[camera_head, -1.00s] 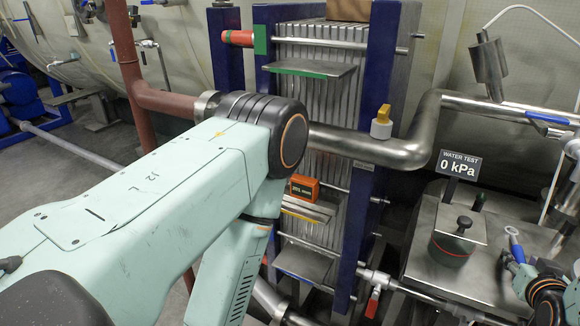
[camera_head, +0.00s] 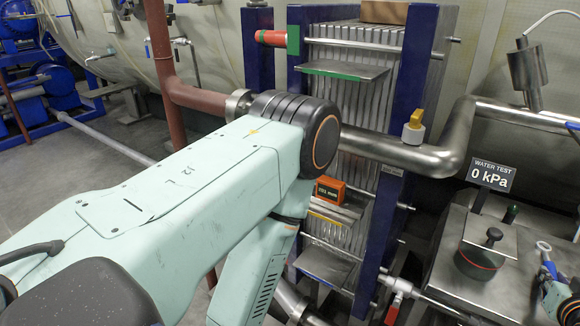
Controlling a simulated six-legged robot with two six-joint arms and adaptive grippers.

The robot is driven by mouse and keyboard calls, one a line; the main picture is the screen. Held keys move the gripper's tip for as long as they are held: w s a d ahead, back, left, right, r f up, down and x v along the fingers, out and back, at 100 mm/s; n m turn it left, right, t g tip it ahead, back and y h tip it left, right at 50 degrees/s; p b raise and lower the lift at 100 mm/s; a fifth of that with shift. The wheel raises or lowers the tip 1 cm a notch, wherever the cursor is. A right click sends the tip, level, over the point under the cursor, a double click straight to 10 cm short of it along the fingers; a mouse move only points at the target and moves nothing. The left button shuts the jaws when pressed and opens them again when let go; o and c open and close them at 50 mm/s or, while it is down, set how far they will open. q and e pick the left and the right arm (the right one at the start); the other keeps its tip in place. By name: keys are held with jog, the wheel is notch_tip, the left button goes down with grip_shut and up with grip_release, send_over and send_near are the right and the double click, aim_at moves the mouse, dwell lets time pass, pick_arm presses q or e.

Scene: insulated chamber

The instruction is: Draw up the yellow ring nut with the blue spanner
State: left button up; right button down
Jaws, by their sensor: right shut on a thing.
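My right gripper (camera_head: 552,283) is at the right edge, partly cut off. It is shut on the blue spanner (camera_head: 549,265), whose silver ring end points up and away, over the metal bench top. My left arm crosses the picture from the left and bends down at its elbow; its gripper is not in view. I cannot make out the yellow ring nut. A yellow-edged shelf (camera_head: 328,221) shows low on the plate stack (camera_head: 375,110), with its left part hidden by my left arm.
An orange readout box (camera_head: 330,189) sits above the yellow-edged shelf. The bench (camera_head: 455,270) carries a dark pot (camera_head: 480,262) and a "WATER TEST 0 kPa" sign (camera_head: 492,175).

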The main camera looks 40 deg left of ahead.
dwell(0.3)
notch_tip(320, 180, up, 6)
jog(key=p, duration=0.5)
dwell(0.3)
